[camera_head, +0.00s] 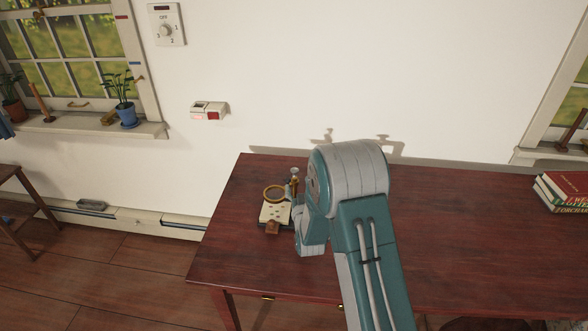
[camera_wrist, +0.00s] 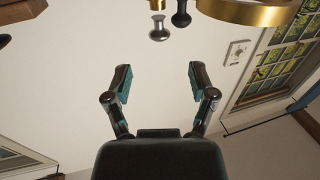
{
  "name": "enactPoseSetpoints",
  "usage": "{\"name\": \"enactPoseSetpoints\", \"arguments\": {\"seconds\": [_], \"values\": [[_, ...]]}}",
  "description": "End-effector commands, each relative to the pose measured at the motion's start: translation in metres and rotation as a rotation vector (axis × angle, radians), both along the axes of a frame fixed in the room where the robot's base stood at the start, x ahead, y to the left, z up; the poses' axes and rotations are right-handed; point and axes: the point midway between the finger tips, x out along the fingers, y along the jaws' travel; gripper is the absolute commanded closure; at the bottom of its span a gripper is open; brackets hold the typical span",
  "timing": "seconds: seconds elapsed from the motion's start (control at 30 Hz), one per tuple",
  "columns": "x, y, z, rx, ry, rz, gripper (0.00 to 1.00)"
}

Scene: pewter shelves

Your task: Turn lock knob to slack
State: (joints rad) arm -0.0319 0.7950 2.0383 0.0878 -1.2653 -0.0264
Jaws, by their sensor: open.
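A magnifier stand with a brass ring (camera_head: 274,194) stands on the dark red desk, just left of my arm in the head view. A small pale-topped post (camera_head: 294,178) rises beside the ring. In the wrist view, a silver knob (camera_wrist: 159,31) and a black knob (camera_wrist: 181,19) show near the top edge, beside the large brass ring (camera_wrist: 245,11). I cannot tell which is the lock knob. My gripper (camera_wrist: 159,80) is open and empty, its fingers apart from both knobs. In the head view my arm hides the gripper's fingers.
The desk (camera_head: 455,230) is mostly clear to the right, with a stack of books (camera_head: 562,192) at its far right. A dial (camera_head: 166,25) and a small box (camera_head: 209,110) are on the wall. Potted plants (camera_head: 126,110) stand on the left windowsill.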

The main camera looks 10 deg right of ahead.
Motion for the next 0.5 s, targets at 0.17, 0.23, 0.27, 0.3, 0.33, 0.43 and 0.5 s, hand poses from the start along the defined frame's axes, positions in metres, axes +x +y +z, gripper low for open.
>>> {"name": "enactPoseSetpoints", "arguments": {"seconds": [0.17,0.23,0.27,0.3,0.33,0.43,0.5], "values": [[0.033,-0.002,0.000,0.000,-0.002,-0.001,0.27],[0.045,-0.003,0.000,0.000,-0.001,-0.001,0.27],[0.050,-0.003,0.000,0.000,-0.001,-0.001,0.27],[0.056,-0.004,0.000,0.000,-0.001,-0.001,0.27],[0.061,-0.004,0.000,0.000,-0.001,-0.001,0.27],[0.073,-0.004,0.000,0.000,0.000,0.000,0.27],[0.080,-0.004,0.000,0.000,0.000,0.000,0.27]]}}
